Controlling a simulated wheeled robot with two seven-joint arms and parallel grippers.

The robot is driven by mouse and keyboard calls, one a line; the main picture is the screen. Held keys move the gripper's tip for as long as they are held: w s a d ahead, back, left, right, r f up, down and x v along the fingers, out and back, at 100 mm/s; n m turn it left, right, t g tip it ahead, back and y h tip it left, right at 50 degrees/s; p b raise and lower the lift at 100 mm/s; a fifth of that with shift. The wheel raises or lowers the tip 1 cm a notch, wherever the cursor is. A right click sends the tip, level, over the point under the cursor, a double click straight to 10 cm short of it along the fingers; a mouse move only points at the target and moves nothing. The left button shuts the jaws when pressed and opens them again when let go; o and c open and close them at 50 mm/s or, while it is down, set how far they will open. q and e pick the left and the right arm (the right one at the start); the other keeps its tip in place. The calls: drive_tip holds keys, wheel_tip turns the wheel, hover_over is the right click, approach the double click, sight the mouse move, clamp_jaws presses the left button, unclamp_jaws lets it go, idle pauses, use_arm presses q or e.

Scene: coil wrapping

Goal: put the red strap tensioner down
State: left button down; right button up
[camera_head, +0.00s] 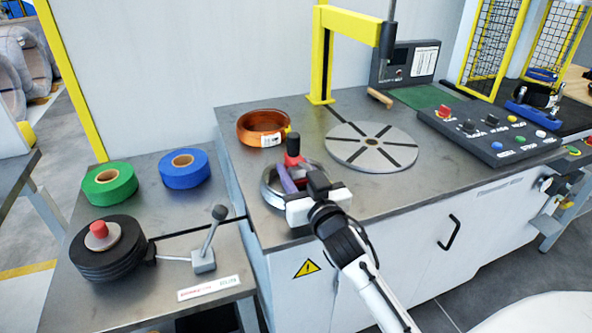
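A small upright red and black piece (292,146), which looks like the red strap tensioner, shows just beyond my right gripper (298,176). The gripper is over a silvery ring-shaped coil (267,191) at the table's front left. A purple part (287,180) shows inside the ring, beside the fingers; I cannot tell what it belongs to. The gripper's own body hides its fingertips and the lower part of the red piece. I cannot tell whether the fingers are closed on it or whether it touches the table. My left gripper is out of view.
A copper-coloured coil (262,128) lies behind the ring. A round slotted turntable (371,147) under a yellow post (321,60) stands to the right, then a button panel (490,137). A blue-handled tool (533,114) lies far right. Green (109,185) and blue (184,168) rolls sit left.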

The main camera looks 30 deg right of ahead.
drive_tip(key=shift+o, duration=1.3)
